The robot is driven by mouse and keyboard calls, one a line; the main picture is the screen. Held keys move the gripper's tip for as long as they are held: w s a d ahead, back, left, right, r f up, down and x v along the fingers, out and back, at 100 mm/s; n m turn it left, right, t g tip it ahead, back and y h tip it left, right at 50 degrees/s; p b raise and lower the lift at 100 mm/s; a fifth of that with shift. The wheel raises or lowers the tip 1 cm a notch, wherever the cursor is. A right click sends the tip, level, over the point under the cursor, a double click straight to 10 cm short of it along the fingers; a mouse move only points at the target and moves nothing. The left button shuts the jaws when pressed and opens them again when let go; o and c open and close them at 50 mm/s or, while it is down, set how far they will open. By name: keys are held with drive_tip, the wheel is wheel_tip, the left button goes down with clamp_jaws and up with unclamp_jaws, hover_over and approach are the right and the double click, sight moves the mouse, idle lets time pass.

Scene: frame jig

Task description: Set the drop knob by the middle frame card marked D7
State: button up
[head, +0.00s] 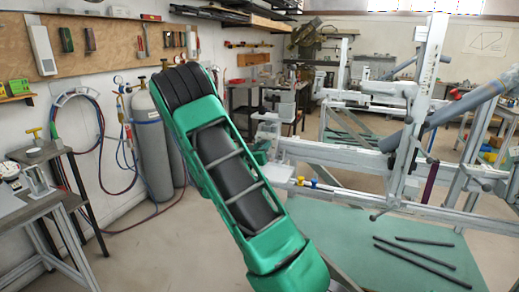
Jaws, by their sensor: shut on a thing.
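The white frame jig (350,158) stands at the right, with a long rail and a tall upright post (424,85). My green and black arm crosses the middle of the head view and hides part of the jig's left end. My gripper (268,140) shows small beside the pale block (280,115) at that end. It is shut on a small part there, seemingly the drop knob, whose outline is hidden. No frame card marked D7 can be read.
A grey tube (445,115) slants across the jig at the right. Dark rods (425,255) lie on the green floor mat (350,225). Gas cylinders (153,140) with hoses stand at the left wall. A metal workbench (30,205) is at the lower left. Floor between is clear.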

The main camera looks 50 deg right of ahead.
drive_tip(key=shift+w+a+n, duration=0.1)
drive_tip(key=shift+w+n, duration=0.05)
drive_tip(key=shift+n, duration=0.35)
drive_tip(key=o, duration=1)
drive_tip(key=v, duration=1)
drive_tip(key=shift+a, duration=0.3)
drive_tip(key=shift+s+f, duration=0.15)
drive_tip(key=shift+s, duration=0.1)
